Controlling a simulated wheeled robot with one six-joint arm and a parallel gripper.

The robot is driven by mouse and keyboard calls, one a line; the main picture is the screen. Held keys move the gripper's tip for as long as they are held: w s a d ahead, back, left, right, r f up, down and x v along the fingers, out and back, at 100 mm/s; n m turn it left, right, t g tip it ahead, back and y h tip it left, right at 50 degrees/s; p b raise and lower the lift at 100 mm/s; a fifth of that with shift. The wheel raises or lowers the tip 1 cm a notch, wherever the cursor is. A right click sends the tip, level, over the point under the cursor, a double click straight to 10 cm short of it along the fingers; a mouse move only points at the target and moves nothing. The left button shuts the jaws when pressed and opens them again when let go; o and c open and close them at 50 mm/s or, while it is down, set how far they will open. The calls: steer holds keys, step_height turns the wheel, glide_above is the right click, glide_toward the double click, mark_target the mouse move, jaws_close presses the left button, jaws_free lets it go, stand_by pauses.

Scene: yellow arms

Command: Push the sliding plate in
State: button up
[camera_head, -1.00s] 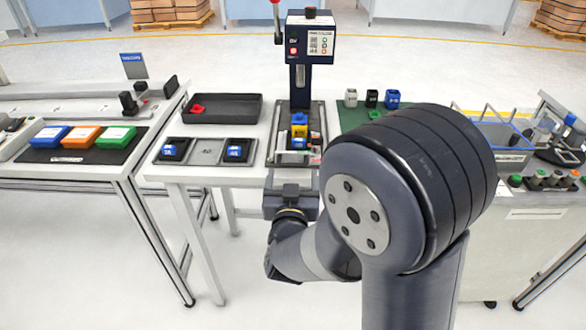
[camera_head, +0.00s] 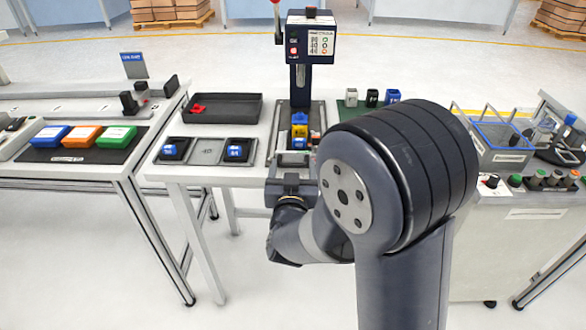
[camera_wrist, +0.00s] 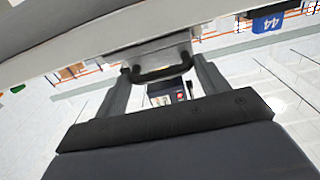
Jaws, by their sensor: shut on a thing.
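The press (camera_head: 299,80) stands at the back of the middle table, its dark base running toward the front edge. A yellow block (camera_head: 299,131) with blue parts sits in the slide area below the press head. My gripper (camera_head: 291,172) is at the table's front edge, in front of these blocks; my own arm partly hides it. In the wrist view, a black bar handle (camera_wrist: 160,73) on a light grey plate (camera_wrist: 150,52) lies between my two gripper fingers (camera_wrist: 162,84). My gripper is shut on this handle. Most of the sliding plate is hidden in the head view.
A green mat (camera_head: 352,116) with small cups is on the right. My arm hides the table's right front.

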mark_target(294, 153)
steer(key=c, duration=0.3)
steer(key=w+b, duration=0.1)
steer(key=w, duration=0.3)
steer(key=w+b, duration=0.1)
steer(key=w, duration=0.3)
steer(key=shift+w+d, duration=0.2)
steer(key=shift+w, duration=0.15)
steer(key=shift+c, duration=0.2)
steer(key=o, duration=1.1)
steer(key=s, duration=1.1)
steer(key=shift+a, duration=0.15)
